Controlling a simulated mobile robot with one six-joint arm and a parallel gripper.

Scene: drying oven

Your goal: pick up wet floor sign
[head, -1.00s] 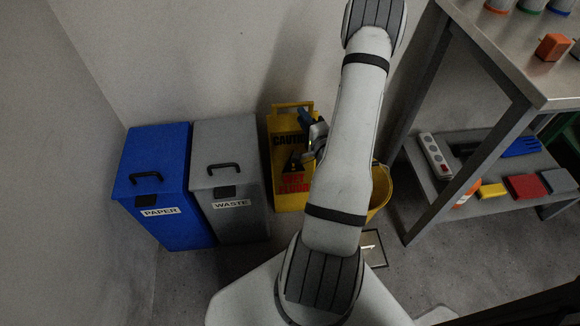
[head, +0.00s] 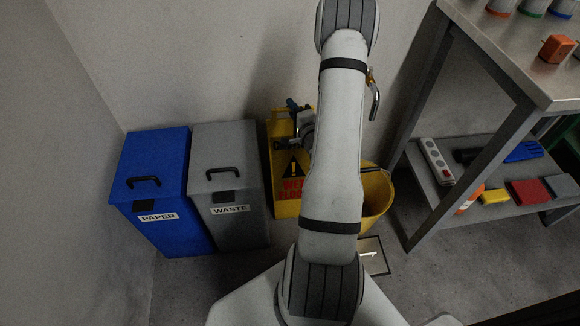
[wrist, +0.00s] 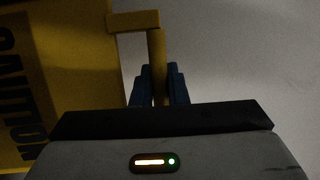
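The yellow wet floor sign (head: 283,205) stands upright on the floor by the wall, right of the grey bin, with its lower right side partly behind my arm. My gripper (head: 292,104) is at the top of the sign. In the wrist view, the sign's panel (wrist: 60,60) with the word CAUTION fills the left, and its yellow handle bar shows at the top. The blue fingers of my gripper (wrist: 159,85) lie on both sides of the handle's upright bar, close against it, and appear shut on it.
A blue PAPER bin (head: 155,185) and a grey WASTE bin (head: 228,170) stand left of the sign. A yellow bucket (head: 376,195) is to its right, partly behind my arm. A metal table (head: 500,60) with a lower shelf stands at the right. A curved metal fitting (head: 374,100) shows beside my arm.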

